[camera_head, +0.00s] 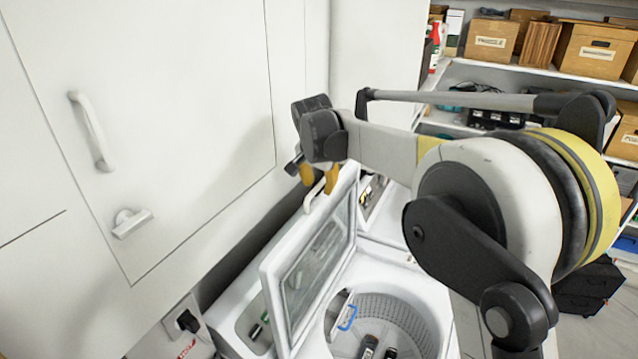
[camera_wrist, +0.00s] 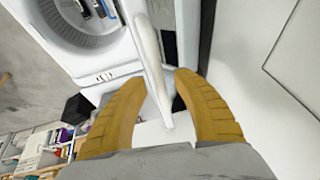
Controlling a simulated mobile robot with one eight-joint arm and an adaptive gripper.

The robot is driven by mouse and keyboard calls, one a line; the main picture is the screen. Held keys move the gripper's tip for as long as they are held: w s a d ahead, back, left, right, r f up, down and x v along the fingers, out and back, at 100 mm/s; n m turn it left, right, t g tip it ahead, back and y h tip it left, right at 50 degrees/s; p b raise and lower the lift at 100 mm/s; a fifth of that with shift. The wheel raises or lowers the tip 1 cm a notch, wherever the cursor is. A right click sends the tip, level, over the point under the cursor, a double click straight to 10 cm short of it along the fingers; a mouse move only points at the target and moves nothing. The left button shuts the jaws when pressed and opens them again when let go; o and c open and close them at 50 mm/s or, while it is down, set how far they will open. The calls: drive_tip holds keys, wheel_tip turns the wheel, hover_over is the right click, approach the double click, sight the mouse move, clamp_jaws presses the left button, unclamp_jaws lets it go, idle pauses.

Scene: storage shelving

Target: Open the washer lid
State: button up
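The washer (camera_head: 405,283) is a white top-loader at the bottom centre of the head view, with its round drum showing. Its lid (camera_head: 315,262), a white frame with a clear panel, stands raised and steeply tilted at the left of the drum opening. A white handle (camera_head: 313,197) is on the lid's upper edge. My gripper (camera_head: 319,180) is at this edge, yellow fingers pointing down. In the wrist view, the handle (camera_wrist: 152,62) passes between the parted fingers of my gripper (camera_wrist: 161,80), with gaps visible; firm contact cannot be told.
White cabinets (camera_head: 150,110) with handles stand close on the left. A socket with a black plug (camera_head: 187,321) is at lower left. Shelves with cardboard boxes (camera_head: 492,40) are at back right. Small dark items (camera_head: 368,347) and a blue-edged item (camera_head: 348,317) lie in the drum.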

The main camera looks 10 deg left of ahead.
clamp_jaws()
drive_tip(key=s+d+f+y+b, duration=0.1)
drive_tip(key=s+d+b, duration=0.1)
drive_tip(key=d, duration=0.5)
drive_tip(key=s+d+f+y+b, duration=0.1)
drive_tip(key=s+d+b, duration=0.1)
drive_tip(key=d, duration=0.5)
drive_tip(key=shift+s+d+t+b, duration=0.3)
drive_tip(key=shift+s+d+t, duration=0.1)
drive_tip(key=shift+s, duration=0.4)
